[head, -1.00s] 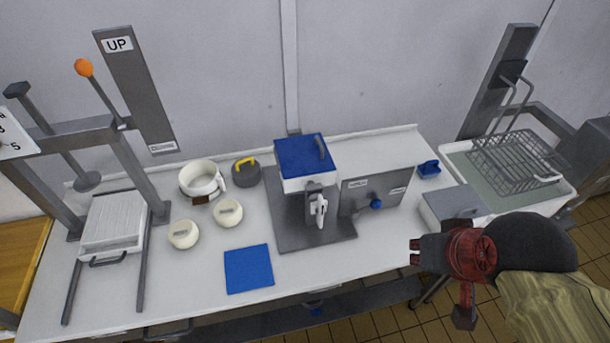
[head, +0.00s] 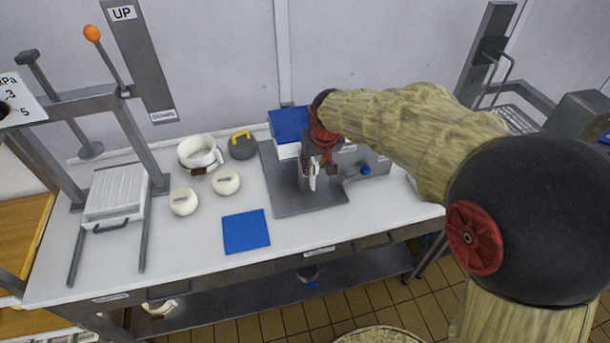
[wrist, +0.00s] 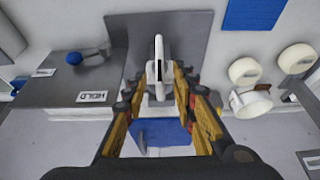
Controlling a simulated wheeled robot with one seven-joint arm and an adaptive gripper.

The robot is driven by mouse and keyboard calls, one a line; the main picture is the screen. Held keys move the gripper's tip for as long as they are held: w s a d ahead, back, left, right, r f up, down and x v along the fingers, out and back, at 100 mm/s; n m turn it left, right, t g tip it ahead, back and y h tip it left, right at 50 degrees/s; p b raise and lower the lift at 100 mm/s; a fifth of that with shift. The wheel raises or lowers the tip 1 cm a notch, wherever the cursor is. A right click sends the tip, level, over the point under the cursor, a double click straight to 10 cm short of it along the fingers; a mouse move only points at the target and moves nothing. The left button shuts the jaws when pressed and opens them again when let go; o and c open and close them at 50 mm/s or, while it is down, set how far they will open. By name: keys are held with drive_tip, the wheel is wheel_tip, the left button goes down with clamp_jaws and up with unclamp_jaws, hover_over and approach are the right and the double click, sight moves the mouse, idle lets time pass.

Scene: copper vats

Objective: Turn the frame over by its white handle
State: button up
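The frame, a white box with a blue top (head: 287,126), stands on a grey base plate (head: 285,203) at the middle of the table. Its white handle (head: 313,182) is on a grey mount at the front and hangs upright. In the wrist view the white handle (wrist: 158,52) lies between my fingertips, with gaps on both sides. My gripper (head: 318,163) is open and empty, close in front of the handle. In the wrist view my gripper (wrist: 160,84) shows both fingers spread. My arm hides the frame's right part in the head view.
A grey panel with a blue knob (head: 366,170) stands just right of the frame. A blue mat (head: 246,232), two cream round pieces (head: 226,182) and a white pot (head: 199,152) lie to the left. A press (head: 115,193) stands at the far left. The table's front right is bare.

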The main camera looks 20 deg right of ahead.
sight(311, 172)
drive_tip(key=shift+b+x, duration=0.9)
drive_tip(key=shift+x, duration=3)
drive_tip(key=shift+w, duration=0.2)
drive_tip(key=c, duration=0.3)
drive_tip(key=c, duration=0.4)
clamp_jaws()
